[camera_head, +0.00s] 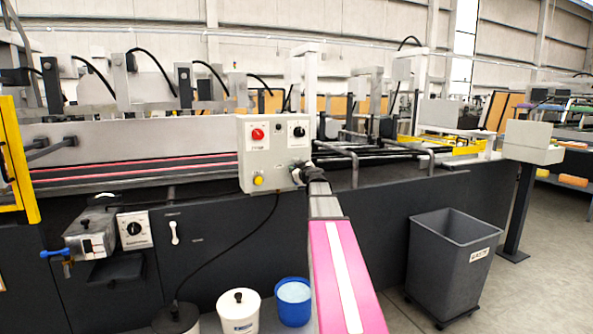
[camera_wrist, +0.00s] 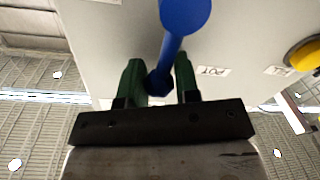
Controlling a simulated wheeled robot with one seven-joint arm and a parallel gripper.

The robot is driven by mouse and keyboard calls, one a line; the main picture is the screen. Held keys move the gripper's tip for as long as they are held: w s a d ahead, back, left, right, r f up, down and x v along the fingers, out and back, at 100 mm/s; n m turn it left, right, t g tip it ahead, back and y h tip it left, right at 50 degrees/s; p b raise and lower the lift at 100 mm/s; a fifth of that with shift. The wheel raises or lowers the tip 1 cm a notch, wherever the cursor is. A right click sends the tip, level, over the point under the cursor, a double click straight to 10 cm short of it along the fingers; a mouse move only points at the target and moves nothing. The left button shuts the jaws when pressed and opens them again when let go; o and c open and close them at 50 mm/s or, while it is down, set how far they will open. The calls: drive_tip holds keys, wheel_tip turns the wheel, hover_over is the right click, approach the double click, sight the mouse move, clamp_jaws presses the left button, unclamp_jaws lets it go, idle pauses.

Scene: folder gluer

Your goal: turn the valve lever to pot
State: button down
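The valve lever (camera_wrist: 173,48) is blue with a round end and shows in the wrist view, in front of a pale panel. A label that seems to read POT (camera_wrist: 212,71) is on the panel to its right. My gripper (camera_wrist: 160,76) has two green fingers, one on each side of the lever's lower part. The fingers are apart, with a narrow gap beside the lever; firm contact cannot be made out.
The box carries a red knob (camera_head: 258,134), a black knob (camera_head: 298,131) and a yellow button (camera_head: 258,180), which also shows in the wrist view (camera_wrist: 304,56). A grey bin (camera_head: 447,265) stands at the right. A white tub (camera_head: 238,312) and a blue tub (camera_head: 293,308) stand below.

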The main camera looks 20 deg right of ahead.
drive_tip(key=shift+n, duration=0.3)
drive_tip(key=shift+s+a+f+n+g+h, duration=0.1)
drive_tip(key=shift+a+f+n, duration=0.2)
drive_tip(key=shift+a+n, duration=0.75)
drive_tip(key=shift+w+a+f+n+g+h, duration=0.1)
drive_tip(key=shift+a+f+n, duration=0.2)
drive_tip(key=shift+n, duration=1.45)
drive_tip(key=shift+s+a+f+n+g+h, duration=0.1)
drive_tip(key=shift+a+f+n, duration=0.2)
drive_tip(key=shift+a+n, duration=0.75)
drive_tip(key=shift+d+n, duration=0.35)
drive_tip(key=shift+d, duration=0.05)
drive_tip(key=c, duration=0.9)
unclamp_jaws()
drive_tip(key=shift+o, duration=0.2)
drive_tip(key=shift+s, duration=0.15)
approach(285, 172)
drive_tip(key=s, duration=0.3)
drive_tip(key=shift+s+d+r, duration=0.1)
drive_tip(key=shift+s+d, duration=0.05)
drive_tip(key=shift+s, duration=0.25)
